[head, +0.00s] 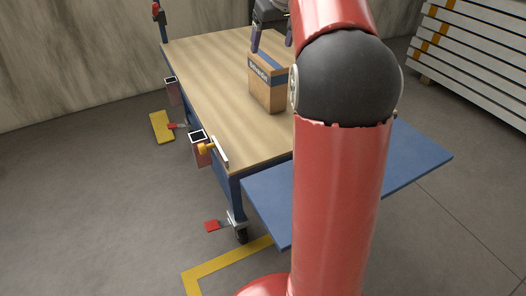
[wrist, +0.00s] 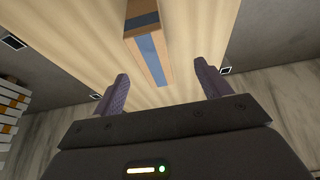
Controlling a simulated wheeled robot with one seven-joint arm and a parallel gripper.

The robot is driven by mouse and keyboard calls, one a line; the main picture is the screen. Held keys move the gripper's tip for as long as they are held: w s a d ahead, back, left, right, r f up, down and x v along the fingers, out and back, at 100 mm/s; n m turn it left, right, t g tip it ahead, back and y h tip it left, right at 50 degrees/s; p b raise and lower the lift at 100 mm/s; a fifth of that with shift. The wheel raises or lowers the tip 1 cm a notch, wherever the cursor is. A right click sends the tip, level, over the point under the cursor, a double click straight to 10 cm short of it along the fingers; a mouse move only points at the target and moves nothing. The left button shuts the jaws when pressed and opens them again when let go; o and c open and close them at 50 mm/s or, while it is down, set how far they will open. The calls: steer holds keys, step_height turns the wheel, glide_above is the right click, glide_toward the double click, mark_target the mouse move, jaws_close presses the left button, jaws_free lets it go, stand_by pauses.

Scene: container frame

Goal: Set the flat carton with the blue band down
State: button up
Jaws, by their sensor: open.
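The brown carton with the blue band (head: 267,88) stands upright on the wooden tabletop of the workbench (head: 205,75). The blue band with pale lettering runs along its upper part. In the wrist view the carton (wrist: 150,60) shows its narrow top with the blue strip, ahead of the fingers. My gripper (head: 272,42) is open above the carton, with a finger to each side of its top. In the wrist view my gripper (wrist: 163,86) has its fingers spread wide, touching nothing that I can see. My arm hides the carton's right side in part.
The tabletop left of the carton is clear. A blue side shelf (head: 415,160) extends from the bench's near right side. Holders and an orange-handled tool (head: 208,148) hang on its left edge. Stacked white panels (head: 475,55) stand at the back right.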

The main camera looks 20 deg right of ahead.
steer(key=s+a, duration=0.6)
steer(key=s, duration=0.1)
steer(key=shift+t, duration=0.5)
steer(key=s+a+f, duration=0.3)
steer(key=s+f, duration=0.2)
steer(key=s, duration=0.2)
steer(key=s+a+f, duration=0.4)
steer(key=s+f, duration=0.1)
steer(key=s, duration=0.3)
steer(key=s+a+f, duration=0.3)
steer(key=s+f, duration=0.2)
steer(key=s, duration=0.2)
steer(key=shift+s+a, duration=0.15)
steer(key=shift+a, duration=0.2)
